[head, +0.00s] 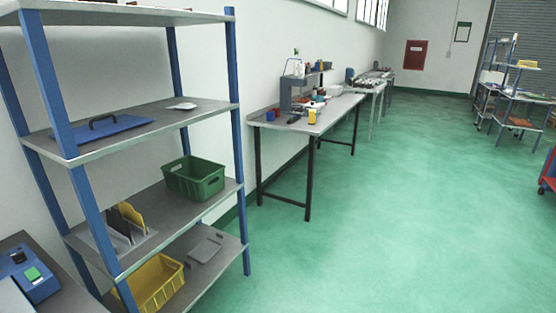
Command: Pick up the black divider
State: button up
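The black divider (117,221) stands upright and slightly tilted on the second-lowest level of the blue-post shelf at the left. The lower part of the black divider is partly hidden. My gripper is not in view.
A green bin (193,178) stands right of the dividers on the same level. A blue shelf post (95,222) rises just left of them. A yellow bin (155,285) is below; a blue lid (103,133) lies above. The green floor (350,240) is clear.

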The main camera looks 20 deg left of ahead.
aim_at(116, 221)
jog(key=i+l+u, duration=0.15)
jog(key=i+u, duration=0.3)
jog(key=i+l+u, duration=0.25)
jog(key=u, duration=0.2)
jog(key=i+l+u, duration=0.7)
jog(key=l+u, duration=0.2)
jog(key=i+l+u, duration=0.15)
jog(key=l+u, duration=0.2)
jog(key=l, duration=0.25)
jog(key=i+l+u, duration=0.1)
jog(key=l+u, duration=0.25)
jog(key=l, duration=0.25)
jog(key=l+u, duration=0.3)
jog(key=l, duration=0.35)
